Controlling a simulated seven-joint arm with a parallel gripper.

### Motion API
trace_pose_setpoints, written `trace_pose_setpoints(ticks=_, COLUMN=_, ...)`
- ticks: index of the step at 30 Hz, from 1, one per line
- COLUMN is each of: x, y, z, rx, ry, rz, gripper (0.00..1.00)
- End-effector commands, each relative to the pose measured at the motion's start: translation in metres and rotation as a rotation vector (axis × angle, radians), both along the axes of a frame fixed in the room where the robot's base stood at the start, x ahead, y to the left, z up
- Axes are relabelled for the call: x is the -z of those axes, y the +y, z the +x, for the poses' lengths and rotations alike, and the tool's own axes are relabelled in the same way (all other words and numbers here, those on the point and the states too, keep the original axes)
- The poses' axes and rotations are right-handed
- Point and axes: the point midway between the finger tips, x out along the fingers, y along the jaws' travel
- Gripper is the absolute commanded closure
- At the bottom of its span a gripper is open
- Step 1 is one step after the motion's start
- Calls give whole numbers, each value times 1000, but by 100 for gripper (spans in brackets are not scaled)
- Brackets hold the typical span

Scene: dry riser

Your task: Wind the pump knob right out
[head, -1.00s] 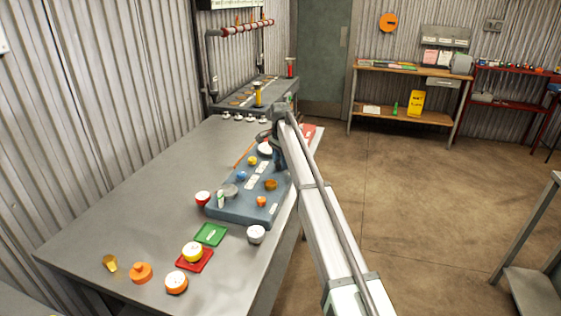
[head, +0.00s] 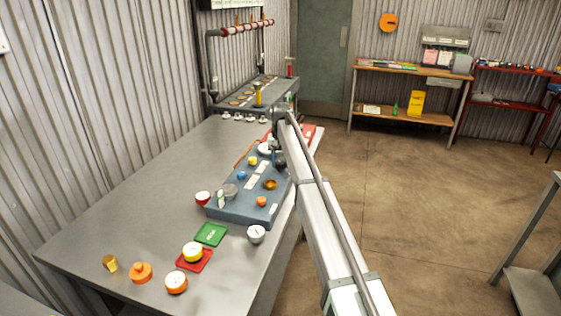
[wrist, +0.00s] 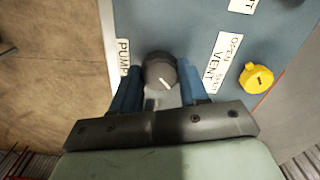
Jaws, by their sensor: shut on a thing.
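The pump knob (wrist: 160,71) is dark grey and round with a white pointer line, next to a white label reading PUMP (wrist: 123,58) in the wrist view. My gripper (wrist: 160,82) has its two blue fingers on either side of the knob and is shut on it. The knob sits on the blue-grey panel (head: 230,212), which lies on the workbench. In the head view my gripper (head: 277,158) is over the panel's right edge, and my arm partly hides the knob there.
A yellow vent knob (wrist: 256,78) sits to the right on the same panel, beside a VENT label. Other knobs stand on the panel. Red and green plates (head: 210,234), caps and cups lie on the grey bench (head: 120,205).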

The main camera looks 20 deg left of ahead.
Motion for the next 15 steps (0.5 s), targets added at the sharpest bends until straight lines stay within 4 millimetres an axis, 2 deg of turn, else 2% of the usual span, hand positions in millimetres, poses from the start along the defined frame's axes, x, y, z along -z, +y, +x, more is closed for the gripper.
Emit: trace_pose_setpoints(ticks=15, x=0, y=0, z=-1, rx=-484, ry=2, rz=-1, gripper=86)
